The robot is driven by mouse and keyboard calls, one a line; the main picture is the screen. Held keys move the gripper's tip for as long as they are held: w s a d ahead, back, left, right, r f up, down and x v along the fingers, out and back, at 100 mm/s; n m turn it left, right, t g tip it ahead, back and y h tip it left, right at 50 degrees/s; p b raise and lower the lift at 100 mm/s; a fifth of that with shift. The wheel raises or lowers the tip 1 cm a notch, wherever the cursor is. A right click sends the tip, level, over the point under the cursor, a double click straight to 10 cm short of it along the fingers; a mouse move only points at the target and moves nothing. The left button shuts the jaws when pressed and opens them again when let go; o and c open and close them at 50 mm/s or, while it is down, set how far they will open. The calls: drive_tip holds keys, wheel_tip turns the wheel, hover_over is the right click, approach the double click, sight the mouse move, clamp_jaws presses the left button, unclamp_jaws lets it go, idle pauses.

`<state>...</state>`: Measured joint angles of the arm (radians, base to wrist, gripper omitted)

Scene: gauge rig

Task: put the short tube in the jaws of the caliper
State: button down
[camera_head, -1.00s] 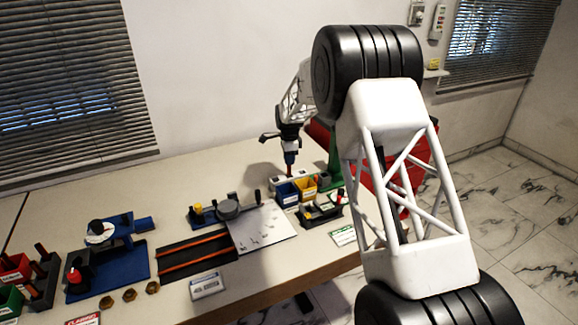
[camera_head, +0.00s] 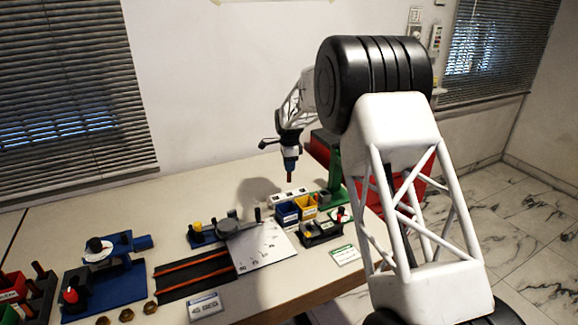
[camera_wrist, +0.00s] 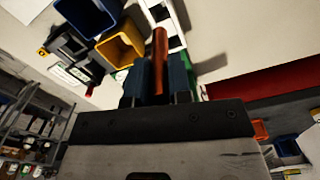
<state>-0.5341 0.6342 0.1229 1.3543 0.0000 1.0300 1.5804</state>
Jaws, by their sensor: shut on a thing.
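My gripper (camera_head: 290,163) is shut on a reddish-brown tube (camera_wrist: 160,49). The tube points down from the fingers in the head view, above and apart from a white rack with dark holes (camera_head: 288,195). In the wrist view the tube lies between the two dark blue fingers. I cannot tell for sure which fixture is the caliper. One blue fixture (camera_head: 130,288) at the left has a white dial and a red knob.
Blue (camera_head: 287,213) and yellow (camera_head: 306,207) bins stand in front of the rack, with a dark tray (camera_head: 320,233) nearby. A green stand (camera_head: 335,177) is close at the right. A white marked plate (camera_head: 263,248) and an orange-striped black mat (camera_head: 193,275) lie mid-table. Brass nuts lie in front.

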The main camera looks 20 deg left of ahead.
drive_tip(key=s+d, duration=1.2)
drive_tip(key=s, duration=0.3)
drive_tip(key=shift+d, duration=0.15)
drive_tip(key=shift+s, duration=0.1)
drive_tip(key=shift+f, duration=3)
drive_tip(key=shift+f, duration=1.9)
drive_tip(key=shift+f, duration=0.15)
